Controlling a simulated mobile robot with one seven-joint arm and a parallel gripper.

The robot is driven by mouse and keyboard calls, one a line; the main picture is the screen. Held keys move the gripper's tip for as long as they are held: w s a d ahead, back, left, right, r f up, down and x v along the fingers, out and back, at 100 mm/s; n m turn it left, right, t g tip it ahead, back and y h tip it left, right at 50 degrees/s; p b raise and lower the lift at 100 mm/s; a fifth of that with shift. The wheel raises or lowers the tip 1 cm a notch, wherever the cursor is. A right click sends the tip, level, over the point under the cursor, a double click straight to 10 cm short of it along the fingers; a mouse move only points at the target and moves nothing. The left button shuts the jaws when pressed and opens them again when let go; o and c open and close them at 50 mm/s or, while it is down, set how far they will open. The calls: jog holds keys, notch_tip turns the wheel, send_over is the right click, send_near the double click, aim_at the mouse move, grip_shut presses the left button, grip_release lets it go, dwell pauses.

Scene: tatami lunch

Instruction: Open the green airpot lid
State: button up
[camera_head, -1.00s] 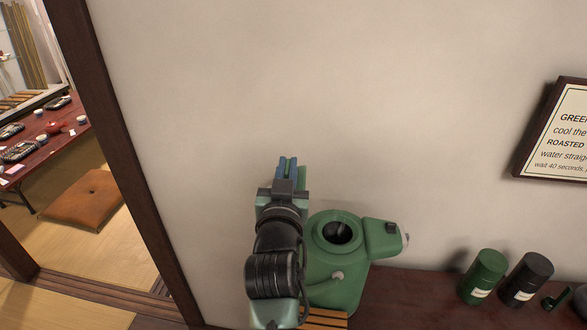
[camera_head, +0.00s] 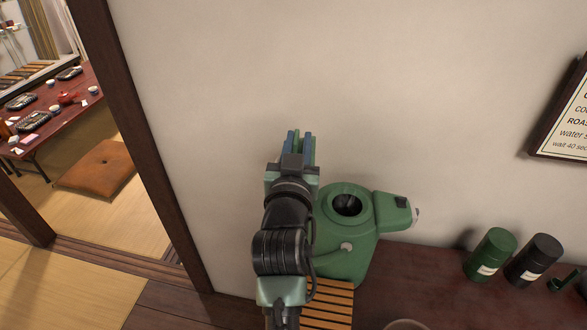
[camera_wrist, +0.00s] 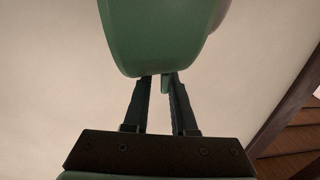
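The green airpot (camera_head: 345,250) stands against the wall, right of my gripper in the head view. A round dark opening (camera_head: 347,205) shows in its top, and its spout head (camera_head: 392,211) points right. My gripper (camera_head: 302,142) is up and left of that opening, fingers pointing toward the wall. In the wrist view a large rounded green part (camera_wrist: 160,40) lies just beyond the fingertips. A small green tab is between the fingers (camera_wrist: 163,82), with a gap beside it. I cannot tell for sure whether this part is the lid. My arm hides the airpot's left side.
A slatted wooden mat (camera_head: 328,300) lies in front of the airpot on the dark red counter (camera_head: 420,270). A green canister (camera_head: 490,256) and a black canister (camera_head: 533,260) stand to the right. A dark wooden post (camera_head: 140,130) is at the left.

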jog(key=s+a+b, duration=0.2)
jog(key=s, duration=0.9)
jog(key=shift+s, duration=0.2)
jog(key=shift+a, duration=0.1)
jog(key=shift+c, duration=0.3)
